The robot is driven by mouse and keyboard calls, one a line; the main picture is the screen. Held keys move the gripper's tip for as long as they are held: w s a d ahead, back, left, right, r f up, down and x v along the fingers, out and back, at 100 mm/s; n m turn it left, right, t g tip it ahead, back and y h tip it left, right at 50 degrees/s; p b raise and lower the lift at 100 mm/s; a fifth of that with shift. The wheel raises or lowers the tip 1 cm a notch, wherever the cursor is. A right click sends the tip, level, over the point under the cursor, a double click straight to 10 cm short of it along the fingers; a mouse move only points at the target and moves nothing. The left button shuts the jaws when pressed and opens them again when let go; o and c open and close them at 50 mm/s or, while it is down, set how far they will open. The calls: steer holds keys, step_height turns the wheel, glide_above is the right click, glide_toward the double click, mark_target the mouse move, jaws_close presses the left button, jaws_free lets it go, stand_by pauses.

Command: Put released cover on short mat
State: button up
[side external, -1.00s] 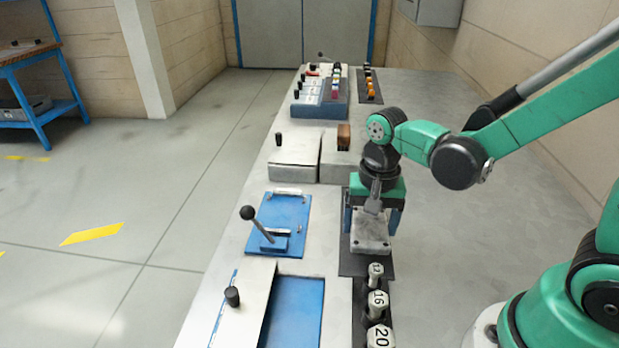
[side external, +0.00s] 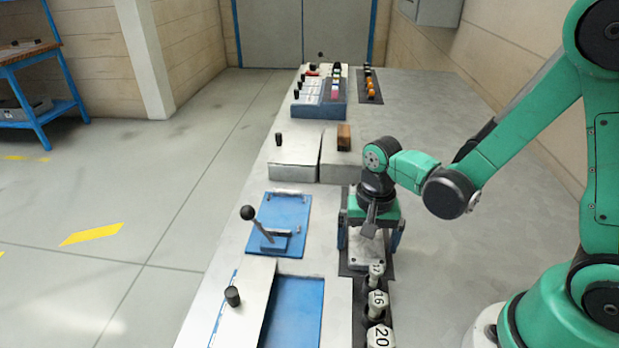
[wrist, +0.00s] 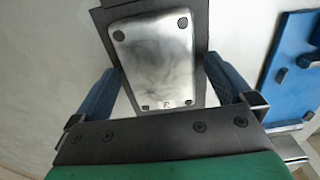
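The cover is a grey metal plate with corner holes (wrist: 155,58); it also shows in the side external view (side external: 366,252), partly hidden by my gripper. In the wrist view it lies over a dark mat (wrist: 199,18), whose edge shows around it. The mat also shows in the side external view (side external: 350,269). I cannot tell whether this is the short mat. My gripper (wrist: 163,75) is low over the cover, its blue fingers spread on either side of it. A gap shows between the cover and the right finger.
Numbered sockets (side external: 377,303) stand close in front of the cover. A blue plate with a lever (side external: 292,212) lies to the left. A light box with a brown block (side external: 343,165) is behind. A far dark mat (side external: 377,97) holds small orange pieces.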

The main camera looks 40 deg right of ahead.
mark_target(372, 243)
step_height(372, 243, up, 13)
steer(key=n+t, duration=0.7)
steer(key=n, duration=0.2)
steer(key=shift+s+d+r, duration=0.15)
steer(key=shift+s+d, duration=0.1)
steer(key=shift+d, duration=0.1)
stand_by(0.9)
